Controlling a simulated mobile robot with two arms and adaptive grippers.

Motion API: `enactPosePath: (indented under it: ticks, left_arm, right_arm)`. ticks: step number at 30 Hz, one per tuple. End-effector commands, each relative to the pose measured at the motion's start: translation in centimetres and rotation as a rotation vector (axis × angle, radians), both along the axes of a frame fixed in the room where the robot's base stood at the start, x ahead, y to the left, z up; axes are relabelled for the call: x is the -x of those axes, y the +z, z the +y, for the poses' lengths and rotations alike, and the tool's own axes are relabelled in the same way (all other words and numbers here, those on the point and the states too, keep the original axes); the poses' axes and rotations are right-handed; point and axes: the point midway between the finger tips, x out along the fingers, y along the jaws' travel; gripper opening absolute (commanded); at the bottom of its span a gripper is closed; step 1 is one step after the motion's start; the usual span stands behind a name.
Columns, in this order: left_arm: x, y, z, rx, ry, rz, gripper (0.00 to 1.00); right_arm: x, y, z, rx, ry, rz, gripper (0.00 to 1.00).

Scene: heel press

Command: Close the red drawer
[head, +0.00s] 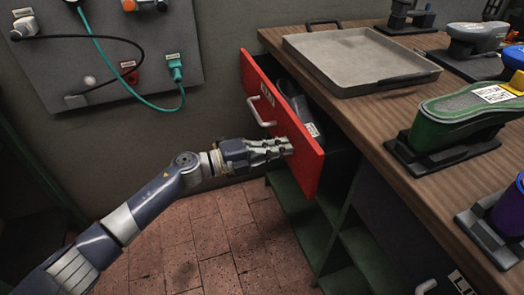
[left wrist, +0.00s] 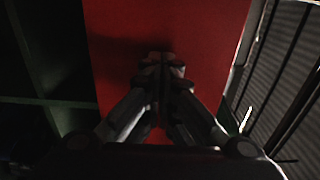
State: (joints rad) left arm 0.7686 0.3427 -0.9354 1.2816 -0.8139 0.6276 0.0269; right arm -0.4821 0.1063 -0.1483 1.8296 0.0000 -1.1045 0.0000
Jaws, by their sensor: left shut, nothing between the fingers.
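The red drawer (head: 308,160) stands partly open under the wooden workbench, with its red front facing left in the head view. A pale bar handle (head: 258,112) is on the front, and a dark object with a white label (head: 312,129) lies inside. My left gripper (head: 290,147) is shut and empty, its fingertips at the lower right part of the drawer front, below the handle. In the left wrist view the shut fingers (left wrist: 162,62) point at the red front (left wrist: 210,35); whether they touch it I cannot tell. My right gripper is not in view.
The workbench (head: 375,125) carries a grey tray (head: 360,62) and several shoe forms on stands, among them a green one (head: 465,115). Green open shelves (head: 290,215) are below the drawer. A grey panel with cables (head: 100,45) hangs on the wall. The tiled floor (head: 200,235) is clear.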

Motion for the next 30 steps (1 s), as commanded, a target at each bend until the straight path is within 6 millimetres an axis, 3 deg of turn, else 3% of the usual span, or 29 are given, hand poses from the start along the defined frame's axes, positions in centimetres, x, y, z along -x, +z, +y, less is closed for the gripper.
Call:
enactPosePath:
  ticks: [1,6,12,18,30]
  left_arm:
    - [-0.3,-0.1,-1.5,0.002,-0.002,-0.001,0.0]
    - [-1.3,-0.1,-5.0,0.002,-0.001,-0.001,0.0]
    - [-2.1,-0.2,-7.8,0.0,0.0,0.001,0.0]
    - [-2.5,-0.1,-9.3,0.001,0.001,0.0,0.0]
    - [-2.7,0.1,-9.7,0.002,0.003,-0.001,0.0]
  right_arm:
    - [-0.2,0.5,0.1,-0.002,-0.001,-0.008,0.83]
    - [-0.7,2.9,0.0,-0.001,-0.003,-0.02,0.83]
    - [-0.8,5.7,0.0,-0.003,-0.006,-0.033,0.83]
    - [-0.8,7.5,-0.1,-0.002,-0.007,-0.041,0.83]
    - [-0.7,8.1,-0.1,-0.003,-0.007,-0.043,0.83]
